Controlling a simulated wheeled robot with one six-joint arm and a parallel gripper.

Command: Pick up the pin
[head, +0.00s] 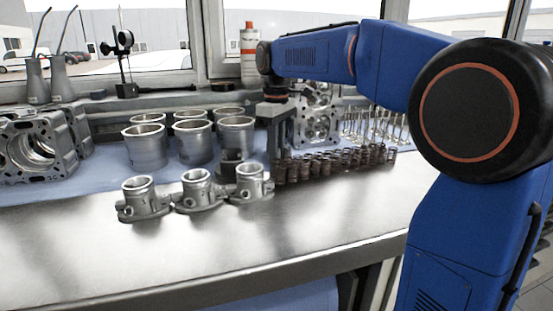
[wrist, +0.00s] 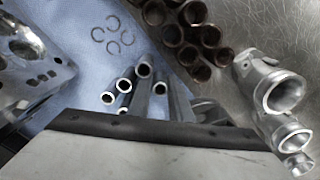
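The pins are silver hollow tubes with bright rims, grouped on the blue mat. In the wrist view one pin (wrist: 144,69) stands out among several others, with another pin (wrist: 123,86) to its left. My gripper (head: 280,155) points down at the middle of the bench in the head view, and it hides the pins there. In the wrist view long grey finger shapes reach in among the pins, close to a small rim (wrist: 160,88). Whether the fingers touch or hold a pin cannot be told.
Dark brown cylinders (head: 330,163) stand in rows right of my gripper. Flanged silver parts (head: 195,190) stand in front on bare metal (head: 200,245). Large cylinder liners (head: 145,148) stand left, near an engine block (head: 35,145). Thin rings (wrist: 112,22) lie on the mat (wrist: 85,60).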

